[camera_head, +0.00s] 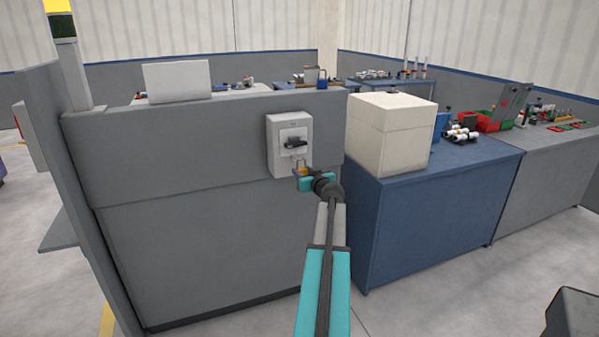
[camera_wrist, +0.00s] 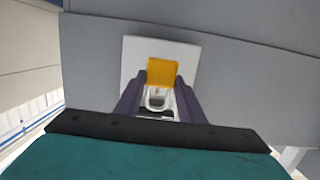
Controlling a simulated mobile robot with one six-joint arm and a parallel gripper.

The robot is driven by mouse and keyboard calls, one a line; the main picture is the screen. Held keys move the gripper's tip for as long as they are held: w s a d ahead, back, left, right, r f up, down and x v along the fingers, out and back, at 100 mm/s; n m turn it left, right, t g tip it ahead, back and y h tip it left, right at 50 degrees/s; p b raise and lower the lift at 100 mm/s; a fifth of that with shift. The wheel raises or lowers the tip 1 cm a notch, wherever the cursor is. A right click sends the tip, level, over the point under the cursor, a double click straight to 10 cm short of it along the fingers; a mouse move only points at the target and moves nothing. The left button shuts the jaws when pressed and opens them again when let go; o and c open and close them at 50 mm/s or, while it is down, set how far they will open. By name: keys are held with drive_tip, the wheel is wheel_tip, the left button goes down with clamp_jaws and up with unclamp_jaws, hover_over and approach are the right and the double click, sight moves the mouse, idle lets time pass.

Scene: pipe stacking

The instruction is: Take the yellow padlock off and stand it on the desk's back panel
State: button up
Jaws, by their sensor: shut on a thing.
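The yellow padlock (camera_wrist: 162,72) sits between the two dark fingers of my gripper (camera_wrist: 161,88) in the wrist view. Its pale shackle (camera_wrist: 157,97) shows between the fingers, nearer the wrist. In the head view the padlock (camera_head: 298,172) is small and partly hidden by my gripper (camera_head: 302,177). It is at the lower right of a light grey switch box (camera_head: 276,160) with a black handle (camera_head: 294,144). I cannot tell whether the shackle is still hooked to the box. The grey back panel (camera_head: 190,145) carries the box and has a flat top edge.
A white box (camera_head: 385,145) stands on a blue cabinet (camera_head: 425,225) to the right of the panel. A pale screen (camera_head: 177,80) rises behind the panel's top edge at left. A grey post and side wall (camera_head: 60,150) stand at far left.

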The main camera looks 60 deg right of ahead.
drive_tip(key=f+b+v, duration=0.1)
drive_tip(key=b+v, duration=0.1)
drive_tip(key=v, duration=1)
drive_tip(key=shift+a+f, duration=0.15)
drive_tip(key=shift+f, duration=0.25)
drive_tip(key=shift+s, duration=0.1)
drive_tip(key=shift+f+b, duration=0.2)
drive_tip(key=shift+b, duration=0.8)
drive_tip(key=shift+s+a, duration=0.1)
drive_tip(key=shift+s, duration=0.1)
drive_tip(key=f+b+v, duration=0.1)
drive_tip(key=b+v, duration=0.3)
drive_tip(key=v, duration=0.3)
idle(1.8)
idle(0.3)
